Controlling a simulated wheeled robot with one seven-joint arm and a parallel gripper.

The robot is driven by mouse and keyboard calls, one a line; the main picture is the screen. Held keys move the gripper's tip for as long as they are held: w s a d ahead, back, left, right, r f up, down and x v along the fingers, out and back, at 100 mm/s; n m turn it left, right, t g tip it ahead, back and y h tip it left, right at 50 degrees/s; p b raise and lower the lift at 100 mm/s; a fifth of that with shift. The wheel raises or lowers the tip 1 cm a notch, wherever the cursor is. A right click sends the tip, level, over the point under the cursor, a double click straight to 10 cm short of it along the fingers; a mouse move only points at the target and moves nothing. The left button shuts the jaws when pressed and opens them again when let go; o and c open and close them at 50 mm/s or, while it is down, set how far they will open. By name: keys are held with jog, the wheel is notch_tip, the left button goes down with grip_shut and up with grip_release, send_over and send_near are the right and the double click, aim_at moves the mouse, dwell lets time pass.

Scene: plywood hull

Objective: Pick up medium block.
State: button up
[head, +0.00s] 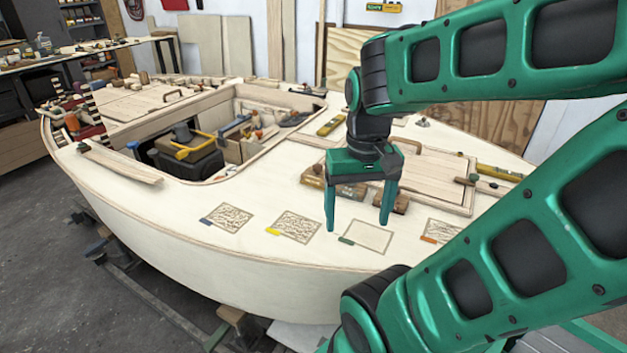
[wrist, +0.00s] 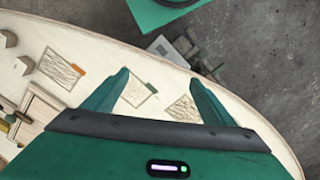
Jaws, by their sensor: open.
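Brown wooden blocks stand in a row on the pale deck in the head view. One block (head: 312,178) is left of my gripper (head: 358,226), one (head: 350,192) shows between its fingers, and one (head: 400,205) is by the right finger. The middle one may be the medium block, but my gripper partly hides the row, so I cannot compare sizes surely. My gripper is open and empty, pointing down above the deck, apart from the blocks as far as I can tell.
Outlined patches with coloured tabs, including a plain one (head: 366,237) and a textured one (head: 228,217), lie along the deck's near edge. A framed hatch (head: 435,180) is behind the gripper. An open cockpit with a dark toolbox (head: 188,160) is at left.

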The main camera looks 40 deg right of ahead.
jog(key=shift+o, duration=1.1)
jog(key=w+d+r+m, duration=0.1)
jog(key=w+d+m, duration=0.1)
jog(key=w+d, duration=0.2)
jog(key=w+d+r+m+h, duration=0.1)
jog(key=w+d, duration=0.4)
jog(key=w, duration=0.5)
jog(key=shift+w+r+m+g, duration=0.3)
jog(key=shift+m+g, duration=0.1)
jog(key=shift+m, duration=0.4)
jog(key=m, duration=0.6)
send_over(318, 166)
jog(key=shift+t+y, duration=0.3)
jog(key=shift+y, duration=0.1)
jog(key=f, duration=0.3)
jog(key=s+f, duration=0.1)
jog(key=f, duration=0.1)
jog(key=shift+f, duration=0.15)
jog(key=shift+w+d+f, duration=0.15)
jog(key=shift+w+d, duration=0.05)
jog(key=shift+w, duration=0.1)
jog(key=shift+w+f, duration=0.1)
jog(key=shift+f, duration=0.25)
notch_tip(318, 166, down, 5)
jog(key=shift+r, duration=0.1)
jog(key=shift+w+a+f, duration=0.1)
jog(key=shift+f, duration=1.25)
jog(key=shift+w+a+f, duration=0.1)
jog(key=shift+f, duration=1.2)
jog(key=c, duration=0.9)
